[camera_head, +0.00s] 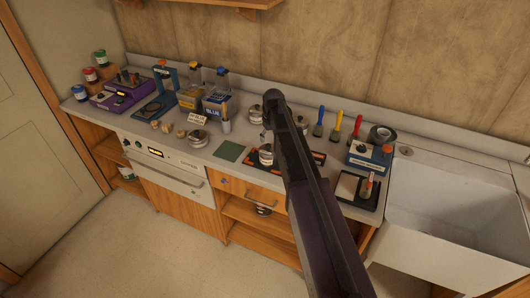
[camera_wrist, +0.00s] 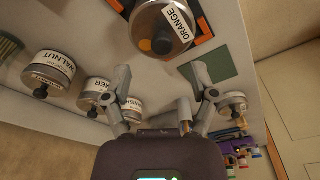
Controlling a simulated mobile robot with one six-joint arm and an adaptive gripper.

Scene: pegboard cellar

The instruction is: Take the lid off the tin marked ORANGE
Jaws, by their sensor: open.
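The tin marked ORANGE (camera_wrist: 178,22) is at the top of the wrist view, cut by the frame edge. Its metal lid has a dark round knob (camera_wrist: 163,46), and the lid appears to be on. It sits at a black and orange mat. A tin on that mat in the head view (camera_head: 266,156) seems to be the same one, its label unreadable there. My gripper (camera_wrist: 158,85) is open and empty, its fingers spread and apart from the ORANGE tin.
Other lidded tins stand nearby, one marked WALNUT (camera_wrist: 52,66) and one ending in MER (camera_wrist: 94,90). A green mat (camera_head: 229,151) lies left of the tin. Brushes (camera_head: 337,126) and a sink (camera_head: 450,210) are to the right; the blue jar (camera_head: 217,103) is left.

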